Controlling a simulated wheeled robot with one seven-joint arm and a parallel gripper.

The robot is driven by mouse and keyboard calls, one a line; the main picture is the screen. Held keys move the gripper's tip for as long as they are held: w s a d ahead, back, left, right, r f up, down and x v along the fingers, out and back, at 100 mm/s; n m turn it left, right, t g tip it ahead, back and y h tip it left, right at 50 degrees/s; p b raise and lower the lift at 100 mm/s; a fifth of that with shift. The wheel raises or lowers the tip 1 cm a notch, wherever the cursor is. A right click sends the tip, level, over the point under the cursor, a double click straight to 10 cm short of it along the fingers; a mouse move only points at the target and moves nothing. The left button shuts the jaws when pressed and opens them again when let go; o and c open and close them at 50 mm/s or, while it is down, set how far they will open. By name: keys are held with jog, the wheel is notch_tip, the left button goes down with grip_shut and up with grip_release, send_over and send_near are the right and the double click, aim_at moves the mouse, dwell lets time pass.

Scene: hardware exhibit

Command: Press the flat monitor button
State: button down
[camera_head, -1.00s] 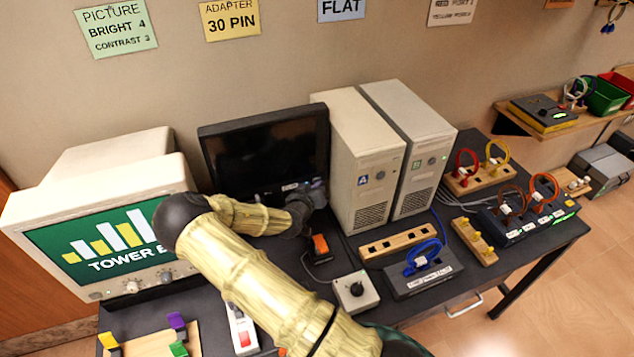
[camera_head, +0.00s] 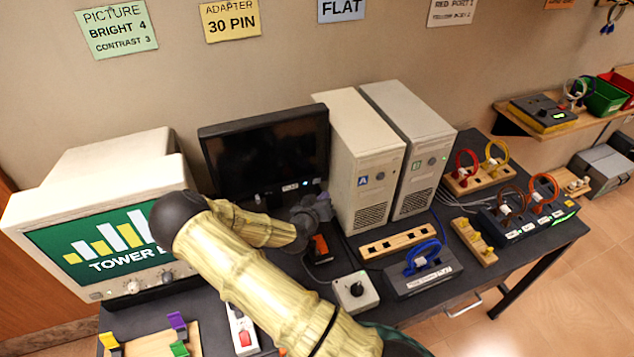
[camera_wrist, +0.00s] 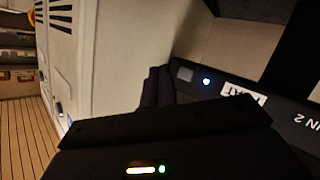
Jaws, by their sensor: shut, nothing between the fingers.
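The flat monitor (camera_head: 262,150) stands upright with a dark screen, between the white CRT and the beige towers. In the wrist view the blue light (camera_wrist: 206,81) glows between the label (camera_wrist: 243,94) and a grey square button (camera_wrist: 185,74). My gripper (camera_head: 322,204) is just in front of the bezel's lower right corner. In the wrist view its dark shut fingers (camera_wrist: 155,87) are close to the button. Whether they touch it I cannot tell.
The beige tower A (camera_head: 366,160) stands close to the right of my gripper. An orange-and-black item (camera_head: 319,248) and a grey dial box (camera_head: 356,292) lie in front of it. The CRT (camera_head: 100,215) shows a green picture at the left.

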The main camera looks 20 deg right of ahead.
jog(key=shift+s, duration=1.2)
jog(key=s+a+g+y, duration=0.1)
jog(key=s+a+m+g+y, duration=0.1)
jog(key=s+g, duration=0.1)
jog(key=s+a+g+y, duration=0.1)
jog(key=s, duration=0.1)
jog(key=shift+f+m+y, duration=0.25)
jog(key=shift+m+y, duration=0.05)
jog(key=shift+m, duration=0.1)
jog(key=s+a+r+n+g+y, duration=0.2)
jog(key=s+a+r+y, duration=0.1)
jog(key=s+r, duration=0.5)
jog(key=s+a+r+n+g+y, duration=0.2)
jog(key=s+a+r, duration=0.3)
jog(key=s+r, duration=0.3)
jog(key=shift+r+n+y, duration=0.4)
jog(key=shift+n+y, duration=0.1)
jog(key=shift+y, duration=0.2)
dwell(3.6)
